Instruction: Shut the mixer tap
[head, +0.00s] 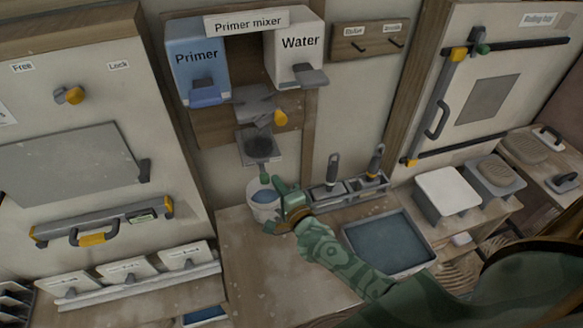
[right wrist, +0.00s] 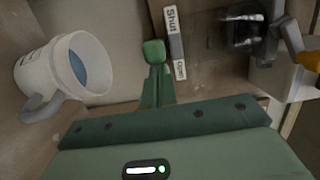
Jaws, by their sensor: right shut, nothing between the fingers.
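The mixer unit hangs on the wall under the "Primer mixer" sign (head: 246,21), between a blue Primer container (head: 196,60) and a white Water container (head: 297,45). The tap's orange-tipped lever (head: 280,118) sticks out on the right of the grey mixer body (head: 254,103); its orange end also shows at the right edge of the right wrist view (right wrist: 308,60). A strip marked Shut and Open (right wrist: 174,45) is beside it. My right gripper (head: 271,183) is shut and empty, below the lever and apart from it, near the bucket. My left gripper is out of view.
A white bucket (right wrist: 40,77) with blue liquid stands on the bench below the mixer, close to my right gripper. A rack of tools (head: 345,190) and a blue-filled tray (head: 386,243) lie to the right.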

